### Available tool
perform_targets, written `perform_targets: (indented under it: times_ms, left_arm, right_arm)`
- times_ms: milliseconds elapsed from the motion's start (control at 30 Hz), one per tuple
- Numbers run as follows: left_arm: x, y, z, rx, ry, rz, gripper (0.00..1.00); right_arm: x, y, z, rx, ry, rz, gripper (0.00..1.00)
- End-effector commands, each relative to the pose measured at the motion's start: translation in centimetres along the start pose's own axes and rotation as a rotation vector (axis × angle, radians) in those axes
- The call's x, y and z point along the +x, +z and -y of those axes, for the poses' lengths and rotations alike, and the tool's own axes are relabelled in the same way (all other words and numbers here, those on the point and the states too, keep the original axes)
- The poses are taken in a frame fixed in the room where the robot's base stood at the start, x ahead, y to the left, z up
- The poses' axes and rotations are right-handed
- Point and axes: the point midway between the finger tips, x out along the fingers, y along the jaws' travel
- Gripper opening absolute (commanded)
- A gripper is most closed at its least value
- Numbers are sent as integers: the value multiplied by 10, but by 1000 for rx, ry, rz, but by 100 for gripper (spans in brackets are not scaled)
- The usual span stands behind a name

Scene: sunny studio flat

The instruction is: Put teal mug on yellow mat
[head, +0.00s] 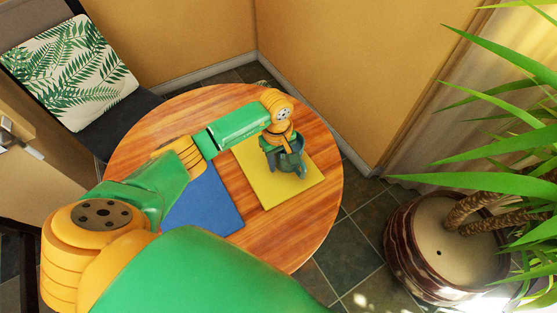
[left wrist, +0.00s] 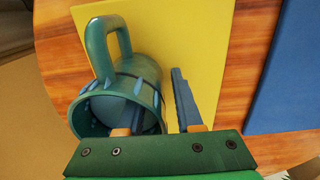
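The teal mug (left wrist: 140,70) is upright with its open rim toward the left wrist camera and its handle toward the top of that picture. In the head view the mug (head: 291,163) appears to stand on the yellow mat (head: 262,187), partly hidden by my left gripper (head: 285,147). The yellow mat also fills the middle of the left wrist view (left wrist: 205,50). My left gripper (left wrist: 158,117) is open, pointing down, with one finger inside the mug's mouth and the other outside its wall. A gap shows between the wall and the outer finger. My right gripper is out of view.
A round wooden table (head: 325,160) carries both mats. A blue mat (head: 207,203) lies left of the yellow one. A potted plant (head: 440,245) stands on the floor at right, its leaves reaching toward the table. A cushioned chair (head: 75,75) is at the back left.

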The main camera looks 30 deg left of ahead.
Motion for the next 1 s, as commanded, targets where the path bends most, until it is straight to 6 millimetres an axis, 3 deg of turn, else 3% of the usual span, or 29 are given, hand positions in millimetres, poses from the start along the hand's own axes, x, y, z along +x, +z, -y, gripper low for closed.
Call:
perform_targets:
  times_ms: [267,700,833,1000]
  left_arm:
    - [-6,0,0,0,1,0,35]
    - [-96,-1,0,0,3,-4,35]
    - [-114,0,-1,0,3,-1,35]
    - [-123,0,0,-1,0,0,35]
  right_arm:
    - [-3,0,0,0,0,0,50]
    - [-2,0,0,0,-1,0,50]
    - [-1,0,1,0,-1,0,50]
    - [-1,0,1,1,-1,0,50]
